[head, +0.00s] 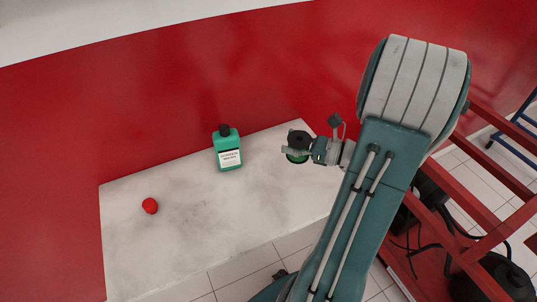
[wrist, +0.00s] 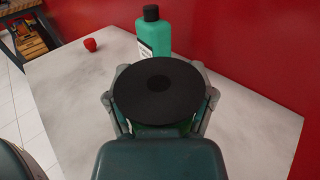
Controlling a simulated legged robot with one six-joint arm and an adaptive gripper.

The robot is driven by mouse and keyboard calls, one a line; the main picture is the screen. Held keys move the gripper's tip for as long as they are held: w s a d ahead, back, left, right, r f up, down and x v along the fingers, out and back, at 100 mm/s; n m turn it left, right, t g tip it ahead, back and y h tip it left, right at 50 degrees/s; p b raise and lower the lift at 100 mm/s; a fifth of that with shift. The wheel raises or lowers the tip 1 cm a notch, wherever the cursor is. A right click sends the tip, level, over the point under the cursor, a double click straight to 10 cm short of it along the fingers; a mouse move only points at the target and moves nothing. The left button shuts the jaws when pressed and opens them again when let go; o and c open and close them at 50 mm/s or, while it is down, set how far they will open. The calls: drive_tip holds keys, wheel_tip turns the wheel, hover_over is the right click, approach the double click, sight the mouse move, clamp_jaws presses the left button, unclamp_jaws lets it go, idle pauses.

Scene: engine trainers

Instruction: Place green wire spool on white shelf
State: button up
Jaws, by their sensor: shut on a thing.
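The green wire spool (head: 297,157) shows in the head view at the right part of the white shelf, mostly hidden by its black round end and my gripper. In the wrist view the black flange of the spool (wrist: 158,90) faces the camera, with a little green below it. My gripper (head: 299,147) is shut on the spool, with a finger on each side of it. The white shelf (head: 190,240) has a pale marbled top. The spool is over the shelf top; I cannot tell whether it touches it.
A green bottle (head: 227,148) with a black cap and white label stands at the shelf's back. A small red object (head: 150,205) lies on the left part. A red wall (head: 150,110) runs behind the shelf. A red metal frame (head: 440,240) stands at the right. The shelf's middle front is clear.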

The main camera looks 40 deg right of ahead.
drive_tip(key=w+f, duration=0.1)
drive_tip(key=w, duration=0.1)
drive_tip(key=w+a+f, duration=0.1)
drive_tip(key=f, duration=0.1)
drive_tip(key=w+f, duration=0.1)
drive_tip(key=w, duration=0.1)
drive_tip(key=shift+w+a+f, duration=0.3)
drive_tip(key=shift+a+f, duration=0.05)
drive_tip(key=shift+f, duration=0.05)
drive_tip(key=f, duration=0.1)
drive_tip(key=w+f, duration=0.1)
drive_tip(key=f, duration=0.1)
drive_tip(key=d+f, duration=0.1)
drive_tip(key=shift+w+f, duration=0.3)
drive_tip(key=shift+a+f, duration=0.2)
drive_tip(key=shift+a, duration=0.1)
drive_tip(key=shift+f, duration=0.1)
drive_tip(key=o, duration=1.3)
drive_tip(key=shift+d, duration=0.25)
drive_tip(key=shift+c, duration=0.2)
drive_tip(key=shift+a, duration=0.1)
